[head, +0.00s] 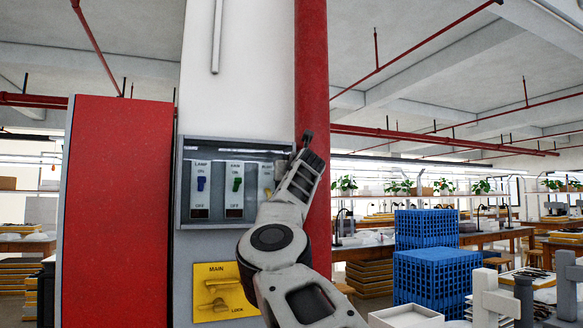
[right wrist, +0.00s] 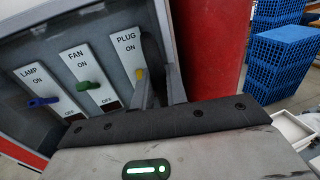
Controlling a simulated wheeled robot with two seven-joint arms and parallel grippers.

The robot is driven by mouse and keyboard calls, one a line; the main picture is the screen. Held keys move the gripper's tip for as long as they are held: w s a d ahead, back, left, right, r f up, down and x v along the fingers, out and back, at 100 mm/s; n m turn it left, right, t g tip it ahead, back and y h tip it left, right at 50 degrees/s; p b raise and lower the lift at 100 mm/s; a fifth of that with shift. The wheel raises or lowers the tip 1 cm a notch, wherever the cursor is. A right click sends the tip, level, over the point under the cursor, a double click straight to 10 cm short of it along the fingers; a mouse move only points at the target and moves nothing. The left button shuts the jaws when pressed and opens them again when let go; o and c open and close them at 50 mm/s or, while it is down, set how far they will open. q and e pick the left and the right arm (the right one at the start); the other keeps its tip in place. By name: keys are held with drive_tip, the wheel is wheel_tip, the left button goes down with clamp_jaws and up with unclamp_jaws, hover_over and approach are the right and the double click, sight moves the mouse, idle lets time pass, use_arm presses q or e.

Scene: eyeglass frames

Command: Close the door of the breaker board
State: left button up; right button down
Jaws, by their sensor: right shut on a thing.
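The breaker board (head: 181,222) is a grey box on the pillar, with LAMP, FAN and PLUG switches facing out. A clear or grey strip runs along its top; I cannot tell whether this is the door. The blue LAMP (right wrist: 43,102), green FAN (right wrist: 83,86) and yellow PLUG (right wrist: 139,73) levers show uncovered in the right wrist view. My right gripper (head: 307,140) is at the board's right side, hiding part of PLUG. In the right wrist view, its fingers (right wrist: 160,88) appear shut around the board's right edge, close beside the yellow lever. My left gripper is not in view.
A tall red panel (head: 115,210) stands left of the board. A red pipe (head: 312,60) runs vertically just right of it. A yellow MAIN switch plate (head: 222,290) is below. Blue crates (head: 430,280) and work tables stand to the right.

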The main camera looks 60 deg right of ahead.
drive_tip(key=shift+w+d, duration=0.15)
drive_tip(key=shift+d, duration=0.25)
drive_tip(key=c, duration=1.8)
unclamp_jaws()
drive_tip(key=shift+a, duration=0.1)
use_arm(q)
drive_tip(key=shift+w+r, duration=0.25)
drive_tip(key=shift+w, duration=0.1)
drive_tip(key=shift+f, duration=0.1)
